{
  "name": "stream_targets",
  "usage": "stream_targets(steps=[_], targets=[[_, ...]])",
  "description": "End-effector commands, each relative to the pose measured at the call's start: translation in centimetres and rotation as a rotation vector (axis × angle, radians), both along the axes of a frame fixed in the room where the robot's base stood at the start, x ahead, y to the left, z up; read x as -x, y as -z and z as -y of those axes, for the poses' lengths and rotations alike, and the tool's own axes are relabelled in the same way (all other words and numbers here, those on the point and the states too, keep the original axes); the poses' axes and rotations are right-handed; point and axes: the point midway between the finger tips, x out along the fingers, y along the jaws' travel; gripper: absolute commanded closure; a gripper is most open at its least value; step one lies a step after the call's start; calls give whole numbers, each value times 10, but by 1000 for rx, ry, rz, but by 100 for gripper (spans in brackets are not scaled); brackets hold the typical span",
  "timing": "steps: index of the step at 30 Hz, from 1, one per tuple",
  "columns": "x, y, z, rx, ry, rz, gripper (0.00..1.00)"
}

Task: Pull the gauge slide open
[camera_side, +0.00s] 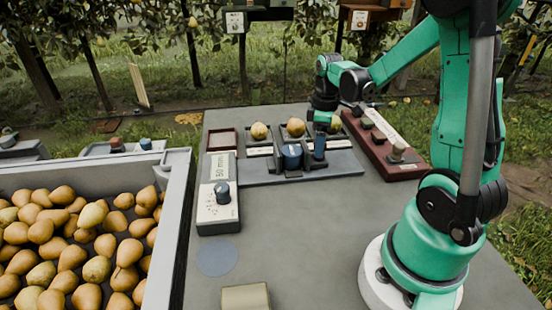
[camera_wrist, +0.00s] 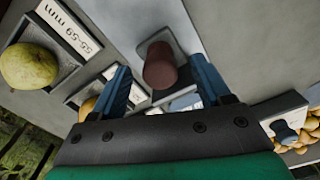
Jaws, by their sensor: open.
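A dark red-brown knob (camera_wrist: 160,66) stands on a light-grey plate in the wrist view; this looks like the handle of the gauge slide. My gripper (camera_wrist: 160,78) is open, with one blue finger on each side of the knob and a gap visible on both sides. In the side view my gripper (camera_side: 305,158) is low over the grey gauge base (camera_side: 262,176), in front of the row of pears. The knob cannot be made out there, as the fingers and arm cover that area. I cannot tell how far the slide is out.
A grey box (camera_side: 208,214) marked "50 mm" with a blue-grey knob stands left of the gauge. Pears (camera_side: 258,131) sit in labelled trays behind it. A red-brown board (camera_side: 402,170) with several blocks lies to the right. The table front (camera_side: 290,240) is mostly clear. A pear crate (camera_side: 178,190) stands left.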

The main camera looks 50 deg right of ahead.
Motion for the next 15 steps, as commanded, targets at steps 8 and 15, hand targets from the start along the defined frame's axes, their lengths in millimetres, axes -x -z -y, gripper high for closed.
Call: stream_targets(steps=[8, 15], targets=[[0, 1, 0, 0, 0, 0, 35], [0, 1, 0, 0, 0, 0, 100]])
